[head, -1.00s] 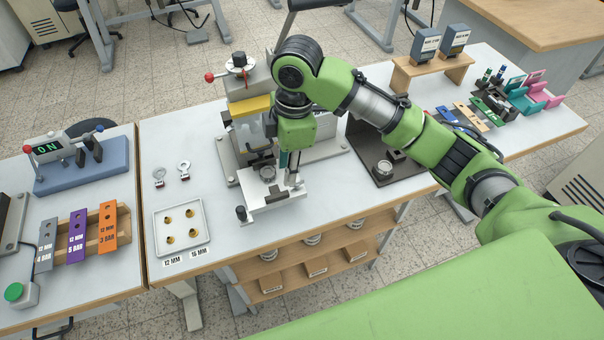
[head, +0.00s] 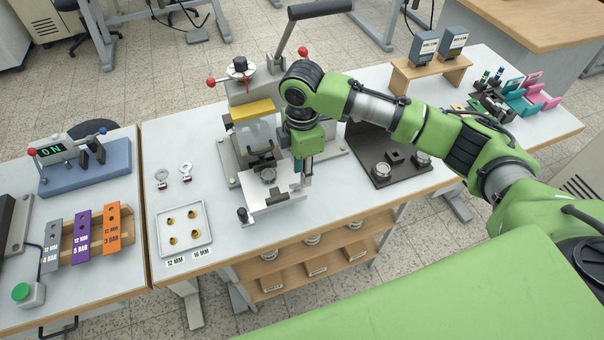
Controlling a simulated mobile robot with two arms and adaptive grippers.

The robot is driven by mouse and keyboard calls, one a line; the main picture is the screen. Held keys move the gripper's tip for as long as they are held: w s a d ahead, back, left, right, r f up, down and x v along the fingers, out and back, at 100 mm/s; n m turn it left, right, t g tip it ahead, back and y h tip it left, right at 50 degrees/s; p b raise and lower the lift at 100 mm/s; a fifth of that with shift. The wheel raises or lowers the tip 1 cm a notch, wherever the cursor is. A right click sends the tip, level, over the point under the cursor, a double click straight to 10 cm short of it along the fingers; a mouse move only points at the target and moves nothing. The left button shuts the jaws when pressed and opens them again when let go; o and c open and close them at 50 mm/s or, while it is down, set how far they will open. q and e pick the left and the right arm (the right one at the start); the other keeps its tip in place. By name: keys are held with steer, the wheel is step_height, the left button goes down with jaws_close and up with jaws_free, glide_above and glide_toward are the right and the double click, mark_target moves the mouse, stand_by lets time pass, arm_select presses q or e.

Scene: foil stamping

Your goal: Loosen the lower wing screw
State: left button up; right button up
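The foil stamping press (head: 226,160) stands in the middle of the table, with a yellow block (head: 253,109) on its upper part and a light plate (head: 284,197) low at its front. I cannot clearly make out the lower wing screw; my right arm hides part of the press's right side. My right gripper (head: 303,179) points down at the right side of the press, just above or beside the light plate. Its fingers are small and partly merged with the press, so I cannot tell their opening or any contact. My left gripper is not in view.
A white tray (head: 207,240) with several brass pieces lies left of the press, with two small ring-headed parts (head: 185,171) behind it. A dark fixture (head: 390,180) stands to the right. The press's black lever (head: 320,9) rises at the back.

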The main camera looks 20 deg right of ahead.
mark_target(297, 186)
steer(key=shift+f, duration=1.45)
jaws_close()
